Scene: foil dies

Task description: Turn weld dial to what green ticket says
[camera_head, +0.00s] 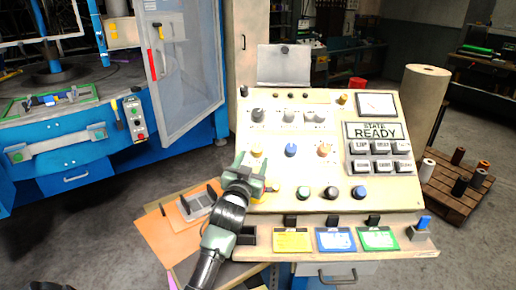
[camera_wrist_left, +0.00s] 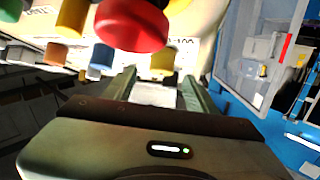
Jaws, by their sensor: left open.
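The green ticket (camera_head: 379,238) lies at the right end of the panel's front ledge; its writing is too small to read. The sloped control panel (camera_head: 388,190) has a row of grey dials (camera_head: 289,117). Below are a yellow dial (camera_head: 257,150), a blue dial (camera_head: 291,150) and an orange dial (camera_head: 325,150). I cannot tell which is the weld dial. My left gripper (camera_head: 255,176) is open and empty at the panel's lower left, just below the yellow dial. In the left wrist view its fingers (camera_wrist_left: 158,88) are apart, close to a red knob (camera_wrist_left: 130,27).
A yellow ticket (camera_head: 292,240) and a blue ticket (camera_head: 336,240) lie on the ledge. Several round buttons (camera_head: 331,193) line the panel's lower part. The display (camera_head: 375,131) reads READY. A blue machine (camera_head: 75,140) with an open clear door stands at left.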

